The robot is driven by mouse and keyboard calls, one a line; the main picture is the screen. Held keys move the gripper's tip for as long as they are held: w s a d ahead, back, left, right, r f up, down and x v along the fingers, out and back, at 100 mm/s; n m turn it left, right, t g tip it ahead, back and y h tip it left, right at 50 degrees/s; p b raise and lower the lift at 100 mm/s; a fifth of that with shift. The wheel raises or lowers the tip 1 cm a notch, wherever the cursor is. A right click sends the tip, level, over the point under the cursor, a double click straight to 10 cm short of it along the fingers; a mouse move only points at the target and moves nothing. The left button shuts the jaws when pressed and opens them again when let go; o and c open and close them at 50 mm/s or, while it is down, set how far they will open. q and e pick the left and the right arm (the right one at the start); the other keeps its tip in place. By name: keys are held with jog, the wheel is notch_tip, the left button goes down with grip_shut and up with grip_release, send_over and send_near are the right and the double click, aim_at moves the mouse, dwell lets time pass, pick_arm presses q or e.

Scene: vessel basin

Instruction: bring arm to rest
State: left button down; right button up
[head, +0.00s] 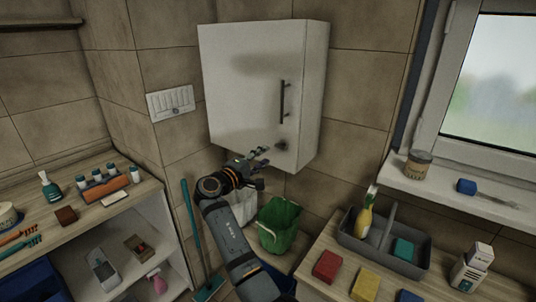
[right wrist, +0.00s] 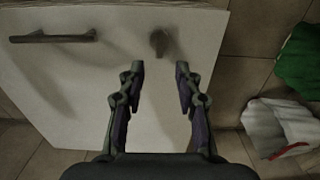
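My right gripper (head: 258,160) is raised in front of the lower part of the white wall cabinet (head: 250,85). In the right wrist view my right gripper (right wrist: 160,85) is open, with nothing between its fingers. The cabinet door fills much of that view, with its dark bar handle (right wrist: 53,36) to the left of the fingers. A small round dark knob or lock (right wrist: 162,42) shows just beyond the fingertips. The door is shut. My left gripper is not in view.
At right, a counter holds a grey caddy (head: 350,238) and coloured sponges (head: 365,284). At left, a wooden shelf (head: 100,208) carries bottles and brushes. A teal mop (head: 193,235) leans beside it.

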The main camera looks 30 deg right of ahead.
jog(key=shift+d, duration=0.1)
dwell(0.3)
notch_tip(320, 180, down, 30)
jog(key=a+n+t+y, duration=0.1)
jog(key=a+n+y, duration=0.25)
jog(key=y, duration=0.35)
jog(key=s+a+f+g+y, duration=0.15)
jog(key=s+f, duration=0.35)
jog(key=f, duration=0.5)
jog(key=s+a+f+y, duration=0.1)
jog(key=s+f+y, duration=0.2)
jog(key=s+f, duration=0.45)
jog(key=s+a+f+m+g+y, duration=0.2)
jog(key=s+f+g, duration=0.1)
jog(key=s+f, duration=1.3)
jog(key=s+f+m+g+y, duration=0.1)
jog(key=s+f+m, duration=0.2)
jog(key=s, duration=1)
jog(key=s+d+f+m+g+y, duration=0.1)
jog(key=s+f+m, duration=0.2)
jog(key=s, duration=1)
notch_tip(320, 180, down, 2)
jog(key=shift+s+d+f, duration=0.1)
jog(key=shift+s+d, duration=0.15)
jog(key=shift+s, duration=0.05)
